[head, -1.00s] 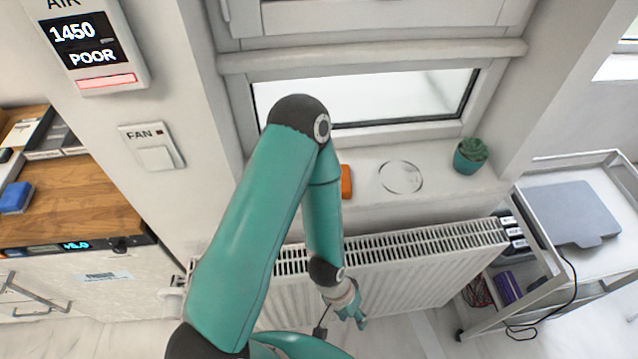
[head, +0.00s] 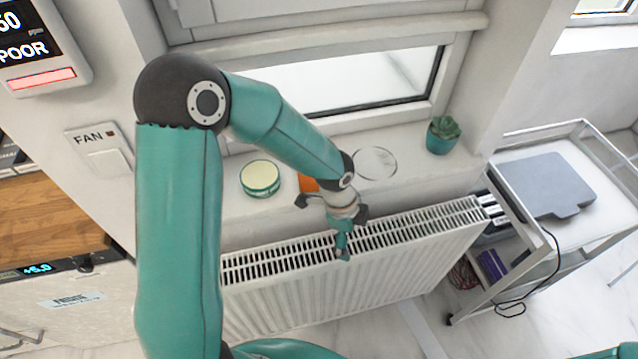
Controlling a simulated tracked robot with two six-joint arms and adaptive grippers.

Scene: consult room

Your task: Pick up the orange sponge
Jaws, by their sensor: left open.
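The orange sponge (head: 308,183) lies on the window sill (head: 405,190), partly hidden behind my left forearm and wrist. My left gripper (head: 343,250) hangs in front of the sill, over the top of the radiator, pointing down. It is open and empty, to the right of the sponge and lower in the picture, apart from it. My right gripper is not in view.
A round tin (head: 260,178) with a pale top stands left of the sponge. A clear round dish (head: 375,163) lies to its right, and a potted succulent (head: 441,136) stands farther right. The radiator (head: 400,250) is below the sill. A metal cart (head: 545,190) stands at the right.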

